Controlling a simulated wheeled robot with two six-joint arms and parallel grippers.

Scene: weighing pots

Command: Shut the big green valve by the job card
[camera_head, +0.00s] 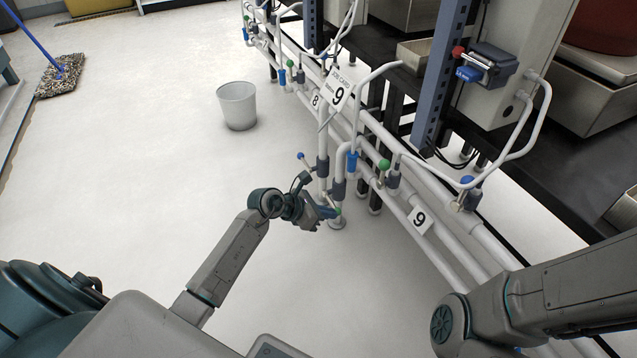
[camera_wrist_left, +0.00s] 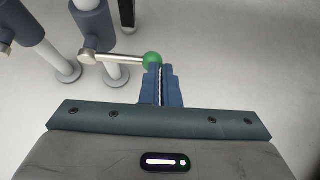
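The job card (camera_head: 338,93) with a 9 hangs on the pipe rack. Below it, a grey valve body (camera_head: 338,188) sits on a thick upright pipe. Its lever ends in a green ball (camera_head: 338,212), just beyond my left gripper (camera_head: 328,211). In the left wrist view the green ball (camera_wrist_left: 152,59) is at the tips of my left gripper (camera_wrist_left: 161,72), on a metal lever (camera_wrist_left: 112,58) reaching left to the valve body. The fingers are together with only a thin slit, and the ball is not between them. Contact with the ball is unclear. My right gripper is out of view.
A neighbouring upright pipe carries a blue-balled lever (camera_head: 301,156). A smaller green-knobbed valve (camera_head: 384,165) stands to the right, near another 9 tag (camera_head: 419,220). An 8 tag (camera_head: 315,101) is further back. A white bucket (camera_head: 238,106) stands on open floor to the left.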

